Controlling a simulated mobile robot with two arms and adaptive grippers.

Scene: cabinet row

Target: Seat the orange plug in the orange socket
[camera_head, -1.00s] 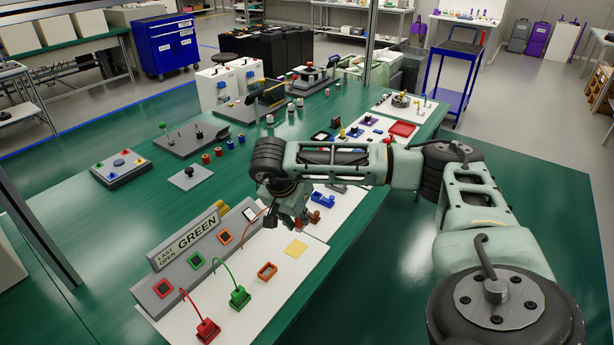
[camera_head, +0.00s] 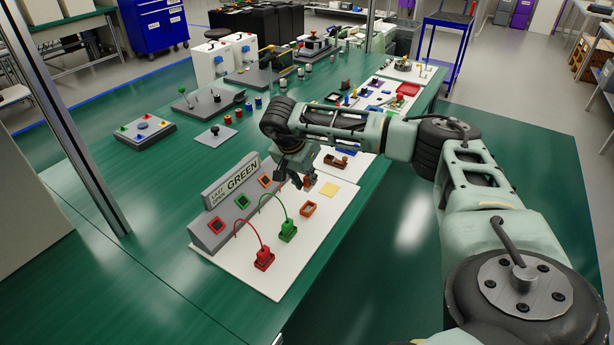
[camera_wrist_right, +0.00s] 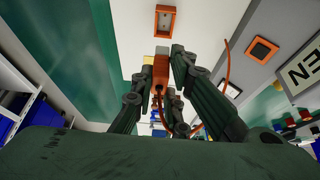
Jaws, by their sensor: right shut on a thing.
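The orange plug (camera_head: 307,183) is in my right gripper (camera_head: 296,180), above the white board. In the right wrist view, the plug (camera_wrist_right: 160,76) sits between the fingers of the right gripper (camera_wrist_right: 160,65), with its orange cord trailing. The orange socket (camera_head: 309,209) is an open, rimmed box on the board, just below and in front of the plug in the head view. In the wrist view the socket (camera_wrist_right: 165,20) shows at the top, apart from the plug. My left gripper is out of view.
A red plug (camera_head: 264,258) and a green plug (camera_head: 288,230) stand on the board with arching cords. A grey panel (camera_head: 208,238) with a "GREEN" sign (camera_head: 243,177) stands along the left. A yellow patch (camera_head: 328,189) lies right of the orange socket.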

